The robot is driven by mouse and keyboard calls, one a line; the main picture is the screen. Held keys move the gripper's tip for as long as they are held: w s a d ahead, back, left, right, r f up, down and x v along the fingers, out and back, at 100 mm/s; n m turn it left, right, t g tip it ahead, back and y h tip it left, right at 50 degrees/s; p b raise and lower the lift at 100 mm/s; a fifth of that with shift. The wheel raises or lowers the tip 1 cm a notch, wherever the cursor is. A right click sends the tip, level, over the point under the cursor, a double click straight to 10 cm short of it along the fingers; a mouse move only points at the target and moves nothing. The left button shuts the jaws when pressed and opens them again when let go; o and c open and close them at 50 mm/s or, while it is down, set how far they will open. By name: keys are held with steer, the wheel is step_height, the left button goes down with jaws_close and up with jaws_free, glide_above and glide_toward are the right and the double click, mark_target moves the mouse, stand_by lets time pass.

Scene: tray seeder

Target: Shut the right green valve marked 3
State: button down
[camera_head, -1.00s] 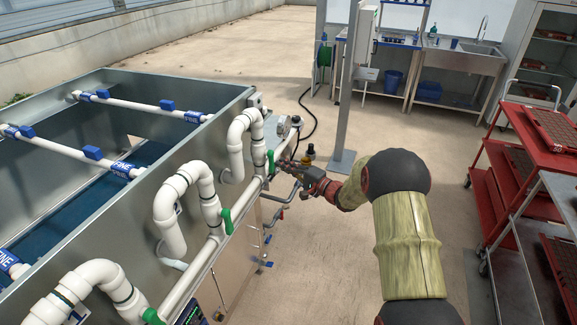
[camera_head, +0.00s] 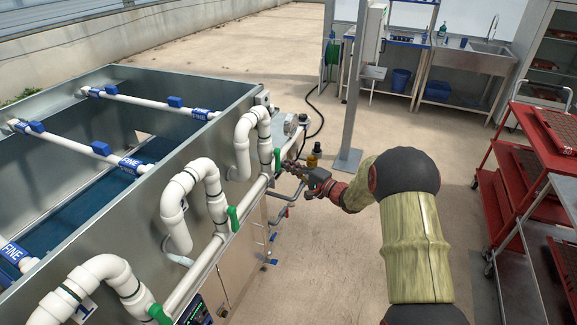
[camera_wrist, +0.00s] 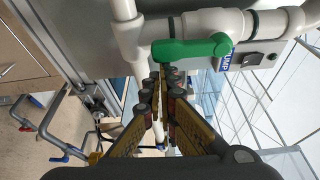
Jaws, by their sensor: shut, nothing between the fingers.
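The far right green valve handle (camera_head: 277,160) is on the white pipework at the tank's far end. It stands upright in the head view. In the wrist view the green handle (camera_wrist: 190,48) lies along a white pipe, just beyond my fingertips. My gripper (camera_head: 288,165) is right beside this handle, on its right side. In the wrist view my gripper (camera_wrist: 166,72) is shut and empty, its tips close to the handle's end; I cannot tell whether they touch. No number 3 is readable on the valve.
Two other green handles sit nearer, a middle one (camera_head: 233,218) and a near one (camera_head: 158,314). A blue PUMP label and switch box (camera_wrist: 245,57) are close to the valve. A red cart (camera_head: 530,165) stands right. The floor between is clear.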

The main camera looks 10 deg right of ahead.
steer(key=shift+s+a, duration=0.1)
steer(key=shift+s, duration=0.05)
steer(key=s+a+r+m+g+y+p, duration=0.1)
steer(key=s+a+r+m+g+p, duration=0.3)
steer(key=s+m+p, duration=0.3)
steer(key=a+m+g+p, duration=0.1)
steer(key=m+p, duration=0.4)
steer(key=p, duration=0.3)
steer(key=shift+s+a+m+g, duration=0.3)
steer(key=shift+r, duration=0.2)
steer(key=shift+w+r, duration=0.1)
stand_by(0.7)
steer(key=b, duration=0.1)
glide_toward(278, 168)
steer(key=s, duration=0.3)
steer(key=s+a+f, duration=0.1)
steer(key=shift+s, duration=0.35)
